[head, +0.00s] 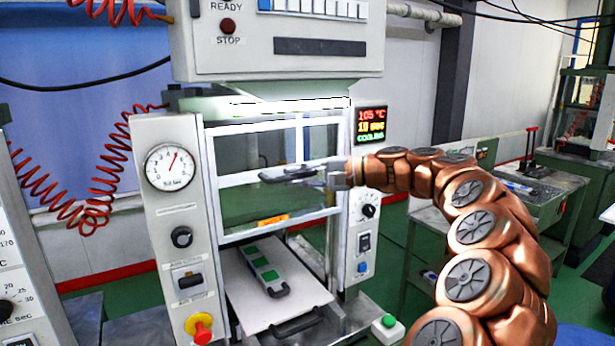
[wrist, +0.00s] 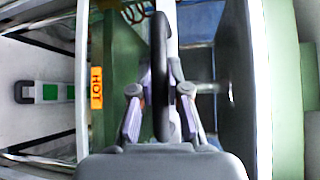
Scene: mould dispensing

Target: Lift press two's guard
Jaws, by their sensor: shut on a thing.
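Press two's guard (head: 208,170) is a pale metal frame with clear panes on the front of the press. Its black bar handle (head: 275,176) runs across the middle. My gripper (head: 318,172) reaches it from the right and is shut on the handle. In the wrist view the dark handle (wrist: 161,40) stands between the two fingers of my gripper (wrist: 162,100). Below the guard's lower edge the press is open, and a mould with green patches (head: 263,262) lies on a white tray (head: 240,296). The fingertips' exact contact is partly hidden by the handle.
An orange HOT label (wrist: 96,88) is on the press near the guard's lower part. A gauge and knobs are on the left column (head: 165,215); a lit display (head: 372,125) is at right. A green-button box (head: 388,328) stands front right. A red coiled hose hangs left.

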